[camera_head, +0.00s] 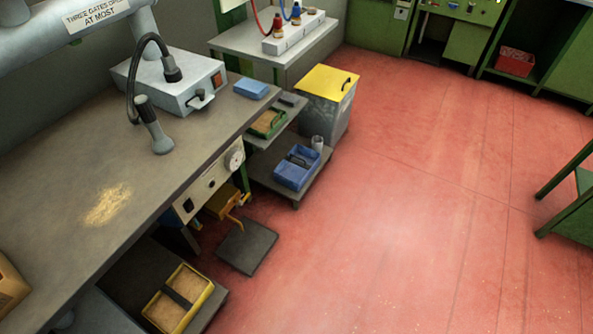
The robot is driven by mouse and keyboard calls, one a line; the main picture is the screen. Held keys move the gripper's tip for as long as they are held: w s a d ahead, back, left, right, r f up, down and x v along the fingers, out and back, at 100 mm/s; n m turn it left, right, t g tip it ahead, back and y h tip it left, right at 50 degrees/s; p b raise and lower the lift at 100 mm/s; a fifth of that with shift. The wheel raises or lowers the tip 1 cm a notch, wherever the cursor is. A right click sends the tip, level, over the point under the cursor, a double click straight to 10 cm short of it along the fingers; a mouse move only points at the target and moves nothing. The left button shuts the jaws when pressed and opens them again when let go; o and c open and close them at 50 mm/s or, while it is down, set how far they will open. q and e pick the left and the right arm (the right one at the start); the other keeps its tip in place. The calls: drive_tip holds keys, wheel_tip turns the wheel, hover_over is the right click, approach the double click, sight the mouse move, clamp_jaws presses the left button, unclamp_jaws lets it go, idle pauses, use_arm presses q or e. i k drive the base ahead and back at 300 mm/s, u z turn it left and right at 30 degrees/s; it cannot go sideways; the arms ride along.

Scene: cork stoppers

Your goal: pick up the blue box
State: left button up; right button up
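A blue open box (296,172) with a dark handle across its middle stands on a low grey shelf (321,172), near the middle of the head view. A smaller, flat, lighter blue item (251,88) lies on the grey workbench (160,195) near its far right corner. I cannot tell whether it is a box or a lid. Neither of my grippers shows in the head view.
A green tray (267,123) sits on a shelf above and left of the blue box. A yellow-topped bin (326,90) stands behind. A yellow tray (178,300) is at the lower left. The red floor (400,210) right of the shelf is clear.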

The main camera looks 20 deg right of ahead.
sight(296, 168)
drive_tip(key=k, duration=0.55)
drive_tip(key=z, duration=0.7)
drive_tip(key=i, duration=1.7)
drive_tip(key=u, duration=0.8)
drive_tip(key=i, duration=0.65)
drive_tip(key=u, duration=0.6)
